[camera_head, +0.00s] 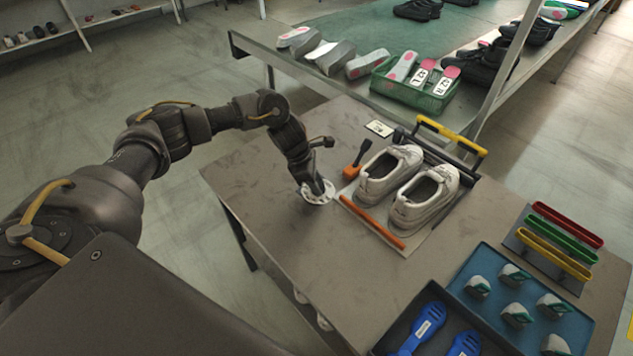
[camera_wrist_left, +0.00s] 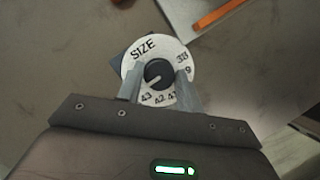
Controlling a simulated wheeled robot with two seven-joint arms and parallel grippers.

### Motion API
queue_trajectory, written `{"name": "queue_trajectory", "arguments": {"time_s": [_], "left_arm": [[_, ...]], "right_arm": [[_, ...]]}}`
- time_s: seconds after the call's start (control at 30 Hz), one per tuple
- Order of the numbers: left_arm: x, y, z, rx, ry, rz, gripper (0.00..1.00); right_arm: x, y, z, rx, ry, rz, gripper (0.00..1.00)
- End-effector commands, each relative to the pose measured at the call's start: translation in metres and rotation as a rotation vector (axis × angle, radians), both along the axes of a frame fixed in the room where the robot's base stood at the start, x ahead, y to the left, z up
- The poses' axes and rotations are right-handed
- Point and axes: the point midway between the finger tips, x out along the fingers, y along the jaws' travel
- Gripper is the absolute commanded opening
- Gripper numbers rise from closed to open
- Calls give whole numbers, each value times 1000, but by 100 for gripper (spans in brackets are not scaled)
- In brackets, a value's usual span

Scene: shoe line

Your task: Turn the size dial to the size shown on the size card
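The size dial is a round white disc (camera_wrist_left: 143,50) marked SIZE with numbers around a black knob (camera_wrist_left: 158,73). The knob's light mark points to the lower left, towards 43. In the head view the dial's white disc (camera_head: 317,193) lies under my left gripper (camera_head: 317,183). In the left wrist view the two fingers of my left gripper (camera_wrist_left: 159,78) stand apart, one on each side of the knob; contact is not clear. The fingers hide some numbers. The size card (camera_head: 380,128) lies at the table's back edge, too small to read. My right gripper is out of view.
White shoes (camera_head: 425,195) stand on a board right of the dial, with an orange bar (camera_head: 372,221) and an orange-based tool (camera_head: 352,171) close by. A green crate (camera_head: 385,88) stands behind.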

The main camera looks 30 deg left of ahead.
Motion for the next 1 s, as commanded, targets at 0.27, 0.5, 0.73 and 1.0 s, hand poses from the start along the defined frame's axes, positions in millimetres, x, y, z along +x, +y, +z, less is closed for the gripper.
{"name": "queue_trajectory", "arguments": {"time_s": [0.27, 0.5, 0.73, 1.0], "left_arm": [[0, 0, 0, 0, 0, 4, 13], [-1, 0, 0, -1, -1, 72, 13], [-2, -1, 1, -1, 0, 236, 13], [-2, -3, 3, -2, -1, 491, 13]], "right_arm": [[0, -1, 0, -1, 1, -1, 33], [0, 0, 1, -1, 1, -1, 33], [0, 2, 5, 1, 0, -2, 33], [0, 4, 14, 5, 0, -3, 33]]}}
